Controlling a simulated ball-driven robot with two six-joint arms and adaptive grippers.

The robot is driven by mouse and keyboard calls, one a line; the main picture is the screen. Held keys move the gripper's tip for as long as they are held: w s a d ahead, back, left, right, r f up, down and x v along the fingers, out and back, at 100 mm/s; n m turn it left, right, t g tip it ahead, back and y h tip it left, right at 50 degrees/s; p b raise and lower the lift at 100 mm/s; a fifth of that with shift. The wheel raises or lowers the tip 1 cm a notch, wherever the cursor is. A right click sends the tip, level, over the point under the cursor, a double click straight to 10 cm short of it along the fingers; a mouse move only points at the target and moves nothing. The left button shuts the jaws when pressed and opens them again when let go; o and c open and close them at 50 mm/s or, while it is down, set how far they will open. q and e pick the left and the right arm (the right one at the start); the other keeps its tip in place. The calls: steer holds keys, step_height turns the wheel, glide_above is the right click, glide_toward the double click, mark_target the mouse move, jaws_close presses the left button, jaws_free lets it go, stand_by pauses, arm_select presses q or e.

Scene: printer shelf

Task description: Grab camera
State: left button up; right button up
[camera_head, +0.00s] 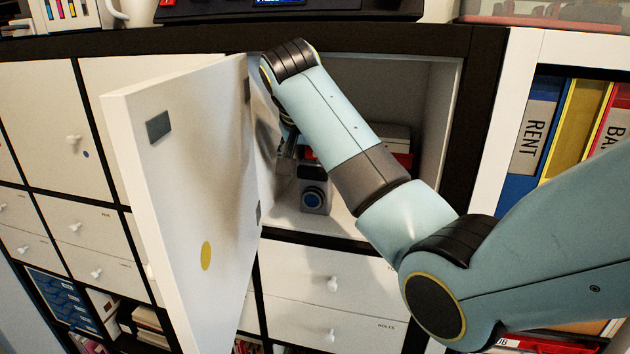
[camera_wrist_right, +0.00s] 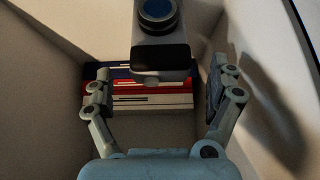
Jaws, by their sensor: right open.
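The camera (camera_head: 314,192), a small grey and black body with a blue-ringed lens, stands on the floor of the open cabinet compartment. In the right wrist view the camera (camera_wrist_right: 157,45) is at the top middle, with its lens at the upper edge. My right gripper (camera_wrist_right: 162,76) is open, its two fingers spread to the left and right of the camera, with no visible contact. In the head view my right arm reaches into the compartment from the right and hides most of that gripper. My left gripper is not in view.
The white cabinet door (camera_head: 185,190) stands open left of the compartment. Red, white and dark blue flat items (camera_wrist_right: 125,92) lie behind the camera. The compartment walls are close on both sides. Binders (camera_head: 560,125) stand on the shelf at right.

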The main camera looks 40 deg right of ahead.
steer(key=shift+w+d+f, duration=0.15)
steer(key=shift+d+f, duration=0.1)
steer(key=shift+f, duration=0.3)
steer(key=c, duration=1.8)
steer(key=shift+r, duration=0.1)
